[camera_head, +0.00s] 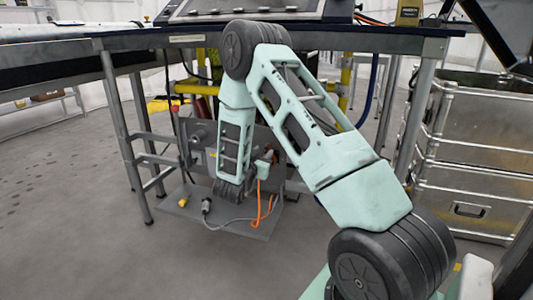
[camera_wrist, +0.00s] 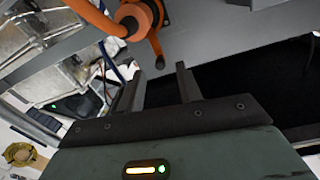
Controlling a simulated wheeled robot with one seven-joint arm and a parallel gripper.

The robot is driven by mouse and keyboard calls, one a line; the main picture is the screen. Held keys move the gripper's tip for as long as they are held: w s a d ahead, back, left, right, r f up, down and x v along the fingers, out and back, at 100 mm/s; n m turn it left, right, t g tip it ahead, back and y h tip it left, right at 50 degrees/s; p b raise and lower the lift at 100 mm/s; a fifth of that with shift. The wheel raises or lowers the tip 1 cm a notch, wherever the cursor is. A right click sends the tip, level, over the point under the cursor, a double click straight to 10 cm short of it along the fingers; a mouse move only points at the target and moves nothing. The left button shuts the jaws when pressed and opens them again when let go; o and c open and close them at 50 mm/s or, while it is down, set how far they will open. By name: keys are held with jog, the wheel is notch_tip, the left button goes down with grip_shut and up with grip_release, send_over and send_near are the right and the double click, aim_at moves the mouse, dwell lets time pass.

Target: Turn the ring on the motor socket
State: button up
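An orange-brown round socket part, which looks like the ring (camera_wrist: 136,16), is at the top of the wrist view on a grey panel. A short orange-brown lever (camera_wrist: 154,46) with a dark tip sticks down from it. A thick orange cable (camera_wrist: 92,16) joins it from the left. My gripper (camera_wrist: 160,70) is open, its two dark fingers apart. The lever's dark tip shows between and just beyond the fingertips; I cannot tell whether they touch. Nothing is held. In the head view my arm hides the ring and the gripper.
A grey base plate (camera_head: 250,222) with a loose grey cable plug (camera_head: 206,206) lies under the table (camera_head: 350,42). Metal table legs (camera_head: 120,130) stand around that space. Metal cases (camera_head: 470,150) stack on the right. The floor (camera_head: 70,220) at left is clear.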

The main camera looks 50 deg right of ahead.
aim_at(266, 149)
jog(key=shift+b+x, duration=0.5)
jog(key=shift+x, duration=1.85)
grip_shut()
